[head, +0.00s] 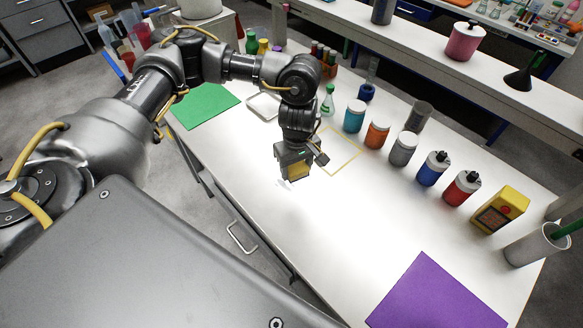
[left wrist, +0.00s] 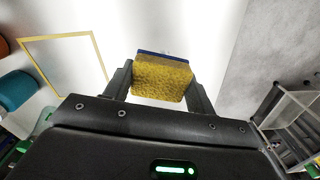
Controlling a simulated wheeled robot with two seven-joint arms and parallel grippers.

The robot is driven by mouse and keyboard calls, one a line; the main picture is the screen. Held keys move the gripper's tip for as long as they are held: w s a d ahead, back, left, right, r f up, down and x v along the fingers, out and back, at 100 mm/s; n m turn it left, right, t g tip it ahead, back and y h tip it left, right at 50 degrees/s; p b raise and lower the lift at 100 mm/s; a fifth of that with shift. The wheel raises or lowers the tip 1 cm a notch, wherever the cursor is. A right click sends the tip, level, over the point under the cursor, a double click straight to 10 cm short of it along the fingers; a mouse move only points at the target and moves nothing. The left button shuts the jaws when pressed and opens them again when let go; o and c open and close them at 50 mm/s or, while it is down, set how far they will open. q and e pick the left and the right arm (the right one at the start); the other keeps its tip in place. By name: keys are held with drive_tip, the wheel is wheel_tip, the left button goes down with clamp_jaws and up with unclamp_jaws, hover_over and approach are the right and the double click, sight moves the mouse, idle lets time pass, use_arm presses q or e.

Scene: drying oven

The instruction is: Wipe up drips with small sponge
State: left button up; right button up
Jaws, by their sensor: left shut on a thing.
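My left gripper (head: 296,175) is over the white table (head: 262,215), near its front edge. It is shut on a small yellow sponge (head: 299,171). In the left wrist view, the sponge (left wrist: 161,80) sits between the two fingers, with a dark blue strip along its far edge. I cannot tell if the sponge touches the tabletop. A faint pale mark (head: 284,184) shows at the gripper's lower left; I cannot tell if it is a drip. No drip shows clearly. My right gripper is out of view.
A yellow square outline (head: 345,164) lies behind the gripper. Teal (head: 354,116), orange (head: 377,134) and other jars line the back. The table's centre is clear.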

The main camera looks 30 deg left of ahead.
sight(292, 171)
use_arm(q)
drive_tip(key=shift+a+f+n, duration=0.4)
drive_tip(key=shift+f+n, duration=0.15)
drive_tip(key=shift+f, duration=0.05)
drive_tip(key=shift+a+f+n, duration=0.4)
drive_tip(key=shift+f+n, duration=0.15)
drive_tip(key=shift+f, duration=0.05)
drive_tip(key=shift+f, duration=0.1)
